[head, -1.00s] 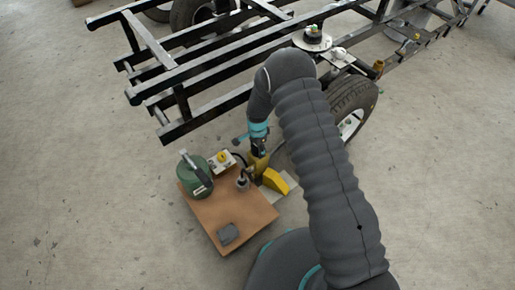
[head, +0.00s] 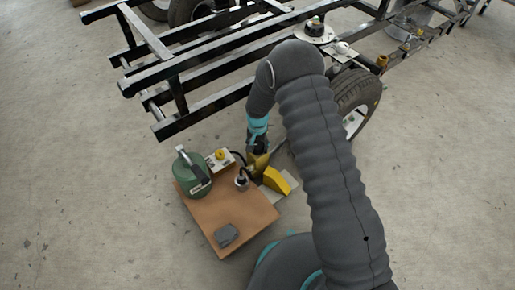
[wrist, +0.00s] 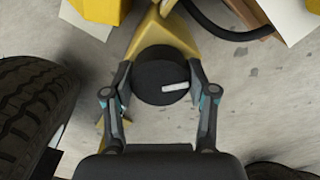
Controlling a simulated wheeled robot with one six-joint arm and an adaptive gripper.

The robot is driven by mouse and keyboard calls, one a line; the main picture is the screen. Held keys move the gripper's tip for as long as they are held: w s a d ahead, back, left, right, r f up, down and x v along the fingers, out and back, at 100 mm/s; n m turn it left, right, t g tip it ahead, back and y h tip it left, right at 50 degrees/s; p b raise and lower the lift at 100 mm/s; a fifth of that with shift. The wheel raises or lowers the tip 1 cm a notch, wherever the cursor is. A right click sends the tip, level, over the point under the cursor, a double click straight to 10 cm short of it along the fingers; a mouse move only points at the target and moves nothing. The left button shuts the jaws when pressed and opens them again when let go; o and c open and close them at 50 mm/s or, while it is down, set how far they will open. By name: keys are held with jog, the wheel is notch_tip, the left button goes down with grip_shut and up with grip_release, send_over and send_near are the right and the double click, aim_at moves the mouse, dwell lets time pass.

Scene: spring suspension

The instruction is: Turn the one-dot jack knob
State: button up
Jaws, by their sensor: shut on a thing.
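A round black knob (wrist: 158,75) with a white pointer bar sits on a yellow jack (wrist: 165,38) in the wrist view. The bar points roughly to the right. My gripper (wrist: 162,84) has one finger on each side of the knob and is shut on it. No dot mark can be made out in this view. In the head view my gripper (head: 259,148) points down at the yellow jack (head: 259,165), between the board and the wheel. The knob is hidden there by my gripper and arm.
A brown board (head: 235,217) holds a green canister (head: 196,177), a small box with a yellow knob (head: 220,155), a grey cylinder and a grey lump. A yellow wedge (head: 277,180) lies beside it. A tyre (head: 355,95) and black chassis frame (head: 190,70) stand close to my arm.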

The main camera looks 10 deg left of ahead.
jog(key=n+b, duration=0.2)
jog(key=n, duration=0.4)
jog(key=shift+f, duration=0.1)
jog(key=n+b, duration=0.1)
jog(key=n, duration=0.5)
jog(key=shift+d+n+b, duration=0.1)
jog(key=shift+n+b, duration=0.25)
jog(key=shift+n, duration=0.05)
jog(key=n+b, duration=0.1)
jog(key=n, duration=1.2)
jog(key=shift+w+b, duration=0.15)
jog(key=shift+b, duration=0.25)
jog(key=shift+n, duration=0.3)
jog(key=o, duration=1.2)
jog(key=shift+c, duration=0.2)
